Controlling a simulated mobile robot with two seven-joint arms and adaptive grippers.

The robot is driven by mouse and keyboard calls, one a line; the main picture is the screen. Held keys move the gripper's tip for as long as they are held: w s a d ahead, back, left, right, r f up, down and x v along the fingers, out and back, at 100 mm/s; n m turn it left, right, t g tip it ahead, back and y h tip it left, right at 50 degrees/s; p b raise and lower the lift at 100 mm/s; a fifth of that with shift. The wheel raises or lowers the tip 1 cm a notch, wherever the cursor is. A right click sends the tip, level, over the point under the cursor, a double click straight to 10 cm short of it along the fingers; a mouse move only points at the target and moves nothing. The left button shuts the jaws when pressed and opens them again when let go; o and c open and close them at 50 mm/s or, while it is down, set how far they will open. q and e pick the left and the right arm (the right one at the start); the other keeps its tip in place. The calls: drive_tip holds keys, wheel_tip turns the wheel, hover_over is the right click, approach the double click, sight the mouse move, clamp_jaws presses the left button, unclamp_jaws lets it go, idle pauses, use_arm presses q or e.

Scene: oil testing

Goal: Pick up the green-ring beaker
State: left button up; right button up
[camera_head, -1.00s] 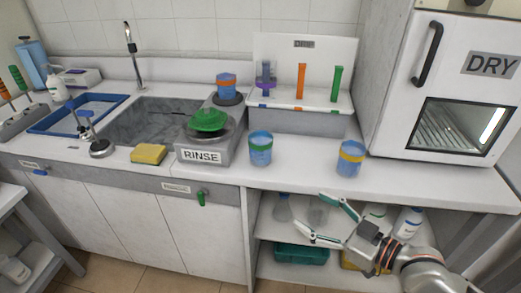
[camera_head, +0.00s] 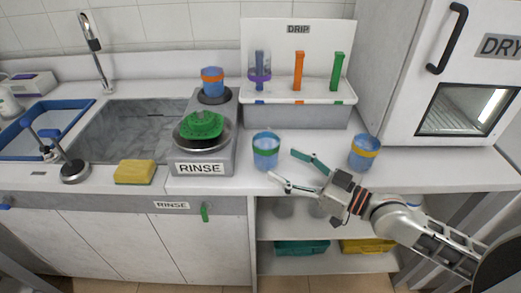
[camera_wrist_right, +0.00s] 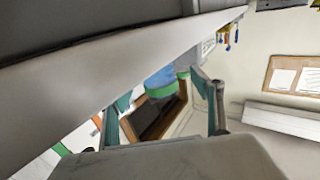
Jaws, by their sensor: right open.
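The green-ring beaker (camera_head: 265,158) stands upright on the counter's front part, a blue cup with a green band. My right gripper (camera_head: 281,164) is open and empty just right of it, its two fingers pointing toward it. In the right wrist view the beaker (camera_wrist_right: 162,77), blue with a green band, shows between the open fingers (camera_wrist_right: 160,88), beyond their tips. I cannot tell whether a finger touches it. My left gripper is not in view.
The rinse station (camera_head: 186,158) with a green brush is left of the green-ring beaker. An orange-ring beaker (camera_head: 213,86) is farther back. The drip rack (camera_head: 297,118) stands behind, the dry cabinet (camera_head: 425,60) to the right.

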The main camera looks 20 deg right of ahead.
sight(276, 157)
drive_tip(key=shift+r+x, duration=0.2)
drive_tip(key=shift+x, duration=3.35)
drive_tip(key=shift+w+d, duration=0.15)
drive_tip(key=shift+d, duration=0.05)
drive_tip(key=shift+c, duration=0.4)
drive_tip(key=c, duration=1.2)
